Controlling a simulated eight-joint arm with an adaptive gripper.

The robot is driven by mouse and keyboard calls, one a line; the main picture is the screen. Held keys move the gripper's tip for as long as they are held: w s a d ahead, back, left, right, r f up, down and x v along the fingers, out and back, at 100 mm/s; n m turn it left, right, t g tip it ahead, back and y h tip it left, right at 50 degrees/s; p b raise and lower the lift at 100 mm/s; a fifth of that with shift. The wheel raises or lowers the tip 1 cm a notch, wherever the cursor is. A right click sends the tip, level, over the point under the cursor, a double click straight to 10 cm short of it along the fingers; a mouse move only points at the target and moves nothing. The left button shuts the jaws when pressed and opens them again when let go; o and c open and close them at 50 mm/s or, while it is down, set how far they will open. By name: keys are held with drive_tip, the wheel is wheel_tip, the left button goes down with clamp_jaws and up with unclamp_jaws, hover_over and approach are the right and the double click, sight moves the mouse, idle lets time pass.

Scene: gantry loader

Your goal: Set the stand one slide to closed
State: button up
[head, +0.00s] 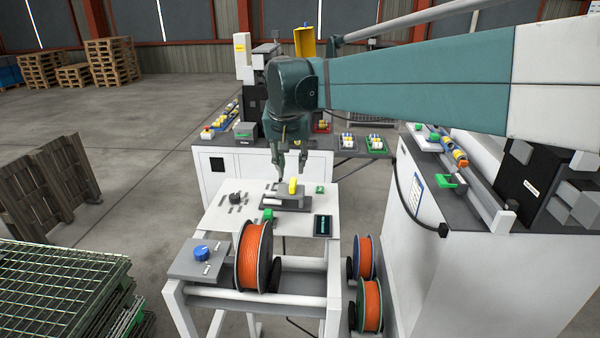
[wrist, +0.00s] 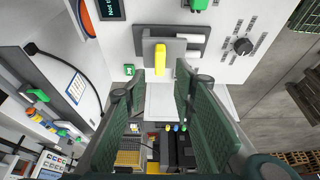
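A slide with a yellow handle (head: 293,187) sits on a grey block and dark base plate (head: 285,204) on the white stand top (head: 225,215). I take this to be the stand one slide; no readable label confirms it. My gripper (head: 292,172) points down just above the handle, with its fingers apart and nothing between them in the head view. In the wrist view, the yellow handle (wrist: 160,58) shows ahead of the open fingers (wrist: 161,85), near the middle of the gap. I cannot tell whether a finger touches it.
A black knob (head: 235,198), a green button box (head: 268,215) and a dark display (head: 323,226) share the stand top. A blue knob (head: 201,253) and an orange cable reel (head: 253,256) are at its front. A white machine cabinet (head: 435,260) stands to the right.

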sight(293, 181)
drive_tip(key=shift+x, duration=3.8)
